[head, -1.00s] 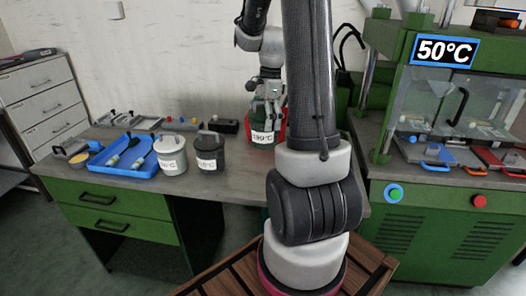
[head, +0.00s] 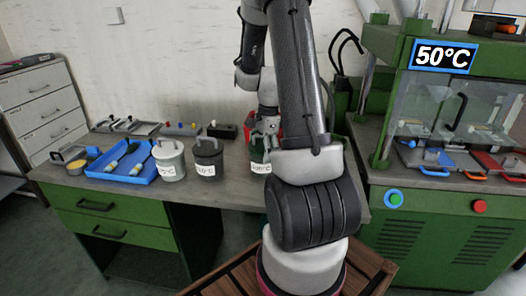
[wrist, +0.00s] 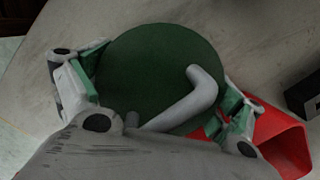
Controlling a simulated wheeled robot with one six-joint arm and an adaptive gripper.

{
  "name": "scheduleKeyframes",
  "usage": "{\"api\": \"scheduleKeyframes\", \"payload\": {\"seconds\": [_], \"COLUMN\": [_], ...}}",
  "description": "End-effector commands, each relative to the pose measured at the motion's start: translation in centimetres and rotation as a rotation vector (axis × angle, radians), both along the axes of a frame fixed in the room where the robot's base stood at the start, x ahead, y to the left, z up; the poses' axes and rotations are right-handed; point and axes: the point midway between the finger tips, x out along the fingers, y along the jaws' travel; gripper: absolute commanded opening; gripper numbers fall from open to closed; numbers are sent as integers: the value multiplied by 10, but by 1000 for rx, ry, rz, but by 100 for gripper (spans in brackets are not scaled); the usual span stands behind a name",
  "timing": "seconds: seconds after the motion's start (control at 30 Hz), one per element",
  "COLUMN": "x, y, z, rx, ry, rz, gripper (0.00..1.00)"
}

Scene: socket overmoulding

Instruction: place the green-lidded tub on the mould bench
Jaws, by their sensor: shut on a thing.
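The green-lidded tub (head: 258,156) is above or on the grey-topped bench, right of the dark grey tub and partly hidden behind my arm. In the wrist view its round dark green lid (wrist: 150,65) with a grey bar handle fills the middle. My gripper (head: 268,125) reaches down to the tub from above. In the wrist view my gripper (wrist: 158,100) has a finger on each side of the tub and is shut on it. I cannot tell whether the tub's base touches the worktop. The press bench (head: 430,240), with its 50°C display, stands at the right.
A red bin (wrist: 280,140) is close beside the tub. A white tub (head: 170,160), a dark grey tub (head: 207,158) and a blue tray (head: 125,172) stand to the left. Trays with coloured handles (head: 440,160) lie inside the press. Small tools line the back of the bench.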

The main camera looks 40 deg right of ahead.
Motion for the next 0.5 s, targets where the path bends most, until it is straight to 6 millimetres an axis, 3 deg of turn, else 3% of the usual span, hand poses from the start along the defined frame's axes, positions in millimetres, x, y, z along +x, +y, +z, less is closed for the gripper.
{"api": "scheduleKeyframes", "payload": {"seconds": [0.1,0.13,0.17,0.5], "x": [0,0,0,0], "y": [0,0,0,0], "z": [-2,-3,-2,-2], "rx": [0,0,0,0], "ry": [0,1,0,0], "rz": [0,0,0,0], "gripper": [51,97,100,100]}}
